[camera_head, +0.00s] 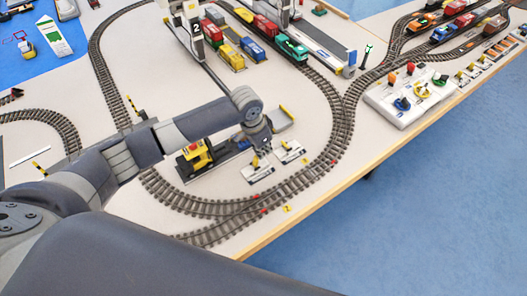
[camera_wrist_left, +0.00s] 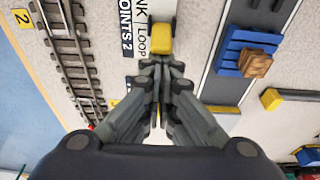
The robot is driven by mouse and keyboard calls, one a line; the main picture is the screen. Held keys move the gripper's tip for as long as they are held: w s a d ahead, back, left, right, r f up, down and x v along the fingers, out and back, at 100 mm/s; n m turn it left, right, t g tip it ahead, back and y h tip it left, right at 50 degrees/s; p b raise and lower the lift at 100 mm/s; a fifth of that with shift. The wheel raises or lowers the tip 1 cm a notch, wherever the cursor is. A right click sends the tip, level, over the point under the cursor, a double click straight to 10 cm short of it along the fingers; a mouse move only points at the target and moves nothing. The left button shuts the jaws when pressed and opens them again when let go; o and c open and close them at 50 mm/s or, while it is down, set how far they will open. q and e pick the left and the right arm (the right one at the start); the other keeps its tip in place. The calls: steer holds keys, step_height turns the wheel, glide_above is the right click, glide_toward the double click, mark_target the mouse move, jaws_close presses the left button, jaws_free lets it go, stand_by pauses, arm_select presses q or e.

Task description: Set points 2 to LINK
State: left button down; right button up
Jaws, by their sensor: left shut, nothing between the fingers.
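The points 2 panel (camera_wrist_left: 127,28) shows in the left wrist view, its lettering turned sideways, with "POINTS 2" and a partly cut-off "NK | LOOP". A yellow lever knob (camera_wrist_left: 161,40) stands over the panel beside the word LOOP. My left gripper (camera_wrist_left: 160,66) is shut and empty, its fingertips right by the knob; I cannot tell whether they touch it. In the head view my left gripper (camera_head: 262,154) is low over two small white panels, one nearer (camera_head: 257,174) and one farther (camera_head: 288,153). It partly hides the nearer one. My right gripper is not in view.
Curved track (camera_head: 332,150) runs close to the right of the panels. A yellow locomotive (camera_head: 194,157) stands to the left of my gripper. A white control board (camera_head: 412,98) with coloured knobs is at the right table edge. Gantry cranes and wagons stand behind.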

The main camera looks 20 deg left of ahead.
arm_select(q)
steer(key=shift+s+a+r+t+h+p, duration=0.25)
steer(key=shift+s+t+h+p, duration=0.1)
steer(key=shift+s+t, duration=0.1)
steer(key=shift+s+a+r+t+h+p, duration=0.25)
steer(key=shift+s+t+h, duration=0.1)
steer(key=shift+s, duration=0.1)
steer(key=shift+w+d+f, duration=0.1)
steer(key=shift+w, duration=0.05)
steer(key=shift+w+f, duration=0.2)
steer(key=shift+w, duration=0.2)
steer(key=shift+r, duration=0.2)
steer(key=shift+r+p, duration=0.25)
steer(key=shift+p, duration=0.05)
steer(key=shift+s+r+p, duration=0.2)
steer(key=shift+r+p, duration=0.15)
steer(key=shift+p, duration=0.1)
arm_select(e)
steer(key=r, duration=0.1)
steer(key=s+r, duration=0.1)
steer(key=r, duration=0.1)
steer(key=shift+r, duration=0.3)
